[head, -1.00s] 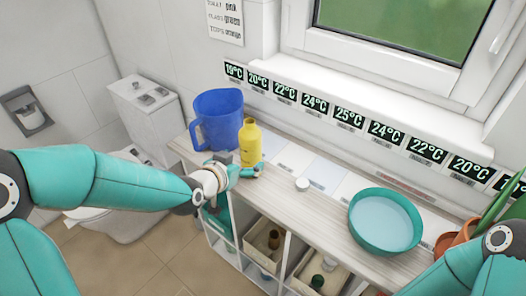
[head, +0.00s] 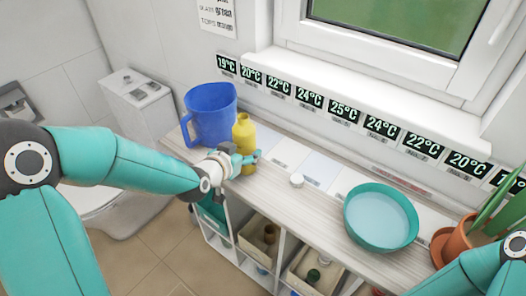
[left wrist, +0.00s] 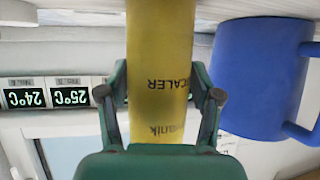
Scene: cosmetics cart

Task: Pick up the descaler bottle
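The descaler bottle (head: 243,134) is yellow and stands upright on the shelf top next to a blue jug. It fills the middle of the left wrist view (left wrist: 160,60), with its "SCALER" lettering upside down. My left gripper (head: 250,160) is at the bottle's middle height. In the left wrist view its two fingers (left wrist: 160,85) stand on either side of the bottle, very close to its sides. The fingers look spread; firm contact does not show. My right gripper is out of view; only part of that arm shows at the lower right.
The blue jug (head: 209,116) stands close behind and left of the bottle; it also shows in the left wrist view (left wrist: 260,75). A wall and window sill (head: 370,95) run behind.

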